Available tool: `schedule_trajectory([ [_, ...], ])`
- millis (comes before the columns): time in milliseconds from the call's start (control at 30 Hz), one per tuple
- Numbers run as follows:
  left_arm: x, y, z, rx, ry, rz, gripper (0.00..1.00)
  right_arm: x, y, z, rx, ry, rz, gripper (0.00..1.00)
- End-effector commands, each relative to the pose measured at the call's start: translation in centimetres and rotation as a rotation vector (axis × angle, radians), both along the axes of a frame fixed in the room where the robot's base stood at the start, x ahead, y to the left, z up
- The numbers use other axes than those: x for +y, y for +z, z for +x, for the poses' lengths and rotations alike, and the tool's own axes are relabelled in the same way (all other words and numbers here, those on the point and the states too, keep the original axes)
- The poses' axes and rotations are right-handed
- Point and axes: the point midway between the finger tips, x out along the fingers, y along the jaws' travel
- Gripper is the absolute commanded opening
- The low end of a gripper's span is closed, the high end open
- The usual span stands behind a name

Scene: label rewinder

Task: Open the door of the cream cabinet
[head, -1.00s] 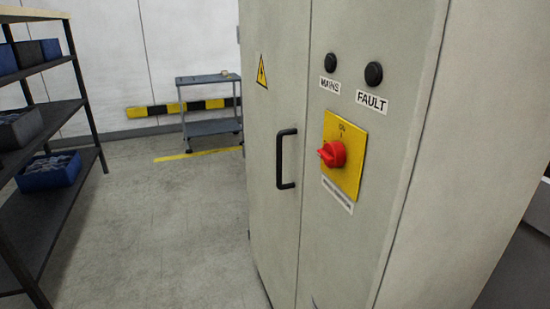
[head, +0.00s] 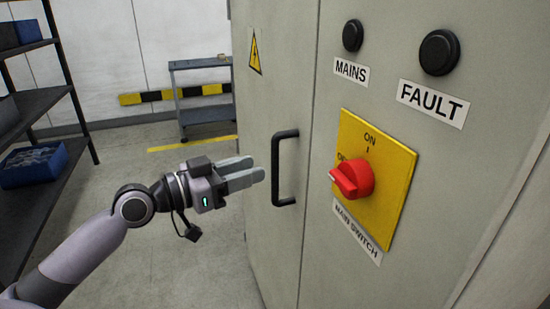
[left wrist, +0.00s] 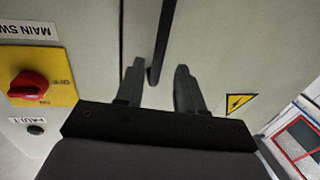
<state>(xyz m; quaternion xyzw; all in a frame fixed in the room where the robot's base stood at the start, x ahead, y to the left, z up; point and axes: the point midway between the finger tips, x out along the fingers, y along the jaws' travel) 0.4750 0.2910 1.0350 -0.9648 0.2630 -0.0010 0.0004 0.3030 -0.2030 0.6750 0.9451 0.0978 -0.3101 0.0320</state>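The cream cabinet (head: 350,270) fills the right half of the head view. Its door (head: 272,95) is shut, with a yellow warning triangle and a black vertical bar handle (head: 276,172). My left gripper (head: 256,168) is just left of the handle, fingers pointing at it. In the left wrist view the two fingers (left wrist: 160,68) are apart and the end of the handle (left wrist: 161,45) shows between them. The fingers are not closed on it; contact cannot be told. My right gripper is not in view.
Right of the door, a red main switch (head: 352,178) on a yellow plate stands out, with the MAINS (head: 353,35) and FAULT (head: 439,52) lamps above. A dark shelf rack (head: 30,110) stands at the left and a grey cart (head: 203,92) behind. The floor between is clear.

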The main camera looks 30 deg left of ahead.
Motion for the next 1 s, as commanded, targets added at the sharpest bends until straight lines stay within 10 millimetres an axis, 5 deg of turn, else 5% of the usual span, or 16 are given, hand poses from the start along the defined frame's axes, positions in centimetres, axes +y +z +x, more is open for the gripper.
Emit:
schedule_trajectory([
  [500,-2.9,0.1,5.0,0.001,0.001,-0.003,0.38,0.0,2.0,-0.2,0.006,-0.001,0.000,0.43],
  [933,-3.4,-0.1,5.6,0.002,0.001,0.000,0.38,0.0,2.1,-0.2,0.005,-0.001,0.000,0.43],
  [1000,-3.4,-0.1,5.6,0.003,0.001,-0.001,0.18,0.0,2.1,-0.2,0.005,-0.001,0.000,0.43],
])
